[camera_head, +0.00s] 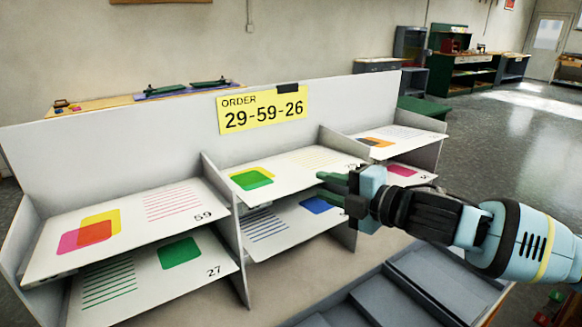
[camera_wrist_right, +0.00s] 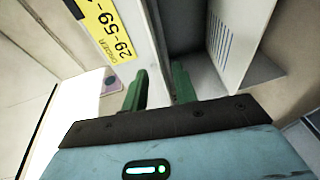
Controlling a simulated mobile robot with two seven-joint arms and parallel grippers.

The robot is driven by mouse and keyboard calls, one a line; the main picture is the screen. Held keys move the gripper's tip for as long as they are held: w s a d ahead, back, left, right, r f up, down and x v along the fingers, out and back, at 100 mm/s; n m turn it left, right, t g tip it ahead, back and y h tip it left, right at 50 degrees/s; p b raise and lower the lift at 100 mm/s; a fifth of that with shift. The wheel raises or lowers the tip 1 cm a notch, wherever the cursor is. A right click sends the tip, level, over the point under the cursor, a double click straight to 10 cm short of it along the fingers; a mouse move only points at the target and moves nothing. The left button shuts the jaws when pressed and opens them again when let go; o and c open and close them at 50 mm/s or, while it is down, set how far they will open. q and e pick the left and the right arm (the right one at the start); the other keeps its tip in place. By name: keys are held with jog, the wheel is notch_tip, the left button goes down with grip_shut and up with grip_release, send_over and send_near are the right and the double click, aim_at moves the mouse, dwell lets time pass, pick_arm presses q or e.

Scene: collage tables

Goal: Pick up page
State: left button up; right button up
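Several printed pages lie on a two-level sorting rack under a yellow sign reading ORDER 29-59-26 (camera_head: 262,108). Page 59 (camera_head: 135,218), with pink and yellow shapes, is upper left. Page 27 (camera_head: 150,275), with a green shape, is below it. The upper middle page (camera_head: 290,172) has green and yellow shapes; its number is partly hidden by my right gripper. The lower middle page (camera_head: 285,226) has a blue shape. My right gripper (camera_head: 324,187) is at the right end of the middle column, its fingers apart; it also shows open in the wrist view (camera_wrist_right: 160,82). My left gripper is out of view.
Upright dividers (camera_head: 226,230) separate the rack's columns. The right column holds a page with an orange shape (camera_head: 378,142) above one with a pink shape (camera_head: 402,171). A grey compartment tray (camera_head: 375,300) lies in front. Open floor is at the right.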

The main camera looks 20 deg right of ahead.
jog(key=x, duration=0.2)
jog(key=shift+w+a+f, duration=0.1)
jog(key=shift+w+a, duration=0.05)
jog(key=shift+w, duration=0.2)
grip_shut()
